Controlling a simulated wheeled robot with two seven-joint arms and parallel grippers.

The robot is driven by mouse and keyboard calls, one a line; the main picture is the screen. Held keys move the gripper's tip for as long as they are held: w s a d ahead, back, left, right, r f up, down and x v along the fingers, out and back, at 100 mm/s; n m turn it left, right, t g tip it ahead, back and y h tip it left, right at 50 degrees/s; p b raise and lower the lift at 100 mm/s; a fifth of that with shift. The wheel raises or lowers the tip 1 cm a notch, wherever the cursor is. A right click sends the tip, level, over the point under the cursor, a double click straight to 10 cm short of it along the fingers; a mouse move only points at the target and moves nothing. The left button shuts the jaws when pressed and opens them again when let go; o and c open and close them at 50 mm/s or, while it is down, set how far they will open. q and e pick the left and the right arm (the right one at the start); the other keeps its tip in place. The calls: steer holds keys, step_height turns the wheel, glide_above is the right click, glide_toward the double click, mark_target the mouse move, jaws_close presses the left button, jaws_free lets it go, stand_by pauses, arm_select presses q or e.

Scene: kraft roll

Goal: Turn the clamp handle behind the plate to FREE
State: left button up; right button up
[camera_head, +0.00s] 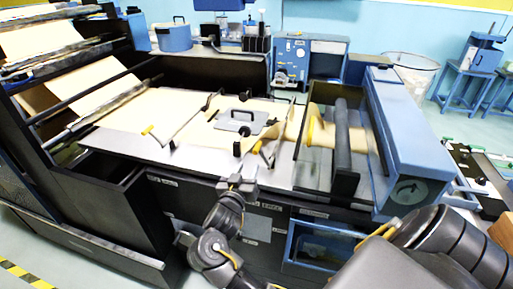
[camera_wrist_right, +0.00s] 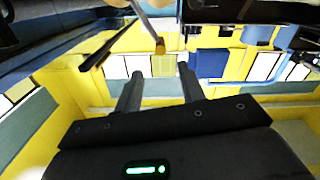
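A grey plate (camera_head: 241,122) with a black grab handle on top lies on the brown paper web in the middle of the machine table. A lever with a yellow end (camera_head: 257,147) stands near the table's front edge, right of the plate's front. In the right wrist view a lever with an orange-yellow tip (camera_wrist_right: 160,46) shows ahead of my fingers, roughly between them in the picture. My right gripper (camera_head: 238,181) is just in front of the table edge; its two fingers (camera_wrist_right: 160,88) are apart and empty. I cannot read a FREE mark. My left gripper is out of view.
Another yellow-ended lever (camera_head: 148,130) is at the left of the web. A dark roller (camera_head: 342,140) and a blue housing (camera_head: 405,130) stand to the right. Dark cabinet fronts (camera_head: 165,200) lie below the table edge.

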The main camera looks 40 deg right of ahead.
mark_target(254, 154)
steer(key=p+x, duration=0.3)
steer(key=x, duration=0.7)
steer(key=shift+w+d+f, duration=0.1)
steer(key=shift+w+d, duration=0.2)
steer(key=shift+d, duration=0.05)
jaws_close()
